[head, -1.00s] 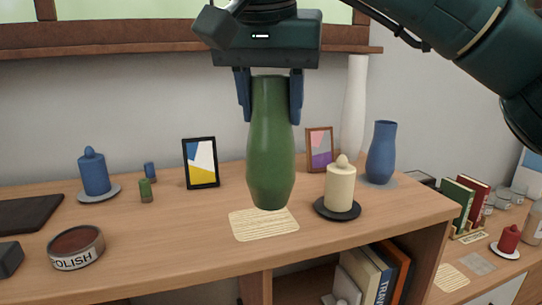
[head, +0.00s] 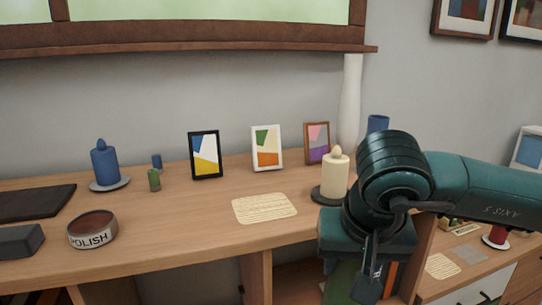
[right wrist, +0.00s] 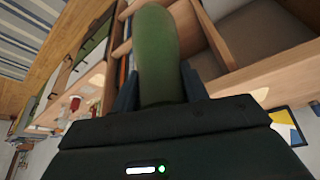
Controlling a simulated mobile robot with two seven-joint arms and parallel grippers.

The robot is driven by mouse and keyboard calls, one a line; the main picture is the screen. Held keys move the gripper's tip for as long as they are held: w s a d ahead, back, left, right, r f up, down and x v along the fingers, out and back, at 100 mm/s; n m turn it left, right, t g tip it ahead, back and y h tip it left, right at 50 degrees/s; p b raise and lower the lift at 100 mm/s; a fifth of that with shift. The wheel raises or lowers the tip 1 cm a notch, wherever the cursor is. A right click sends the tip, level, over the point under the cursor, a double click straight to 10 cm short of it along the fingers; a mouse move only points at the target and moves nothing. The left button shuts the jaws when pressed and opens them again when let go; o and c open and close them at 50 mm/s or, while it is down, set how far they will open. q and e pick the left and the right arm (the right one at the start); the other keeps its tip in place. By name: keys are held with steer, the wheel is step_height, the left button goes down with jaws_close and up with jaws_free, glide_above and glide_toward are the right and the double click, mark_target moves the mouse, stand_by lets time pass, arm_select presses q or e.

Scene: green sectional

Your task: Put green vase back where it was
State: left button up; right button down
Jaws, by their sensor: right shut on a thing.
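The green vase (right wrist: 158,50) is between the two fingers of my right gripper (right wrist: 160,88) in the right wrist view. In the head view my right gripper (head: 362,268) is low, in front of the shelf's right end. A green patch beside and below it seems to be the vase, mostly hidden. A pale woven mat (head: 264,208) lies bare on the shelf top. A second pale mat (head: 442,266) lies on the lower surface at the right. My left gripper is not in view.
A cream candle (head: 335,175) on a dark dish stands right of the bare mat. Picture frames (head: 267,148), a white vase (head: 349,105) and a partly hidden blue vase (head: 378,123) stand behind. A polish tin (head: 92,230) and blue candle (head: 104,162) are at left.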

steer(key=s+d+f, duration=0.1)
steer(key=d+f, duration=0.3)
steer(key=f, duration=0.3)
steer(key=s+d+f+n, duration=0.1)
steer(key=d+f, duration=0.3)
steer(key=f, duration=0.4)
steer(key=shift+s+f+y, duration=0.15)
steer(key=shift+f+y, duration=0.15)
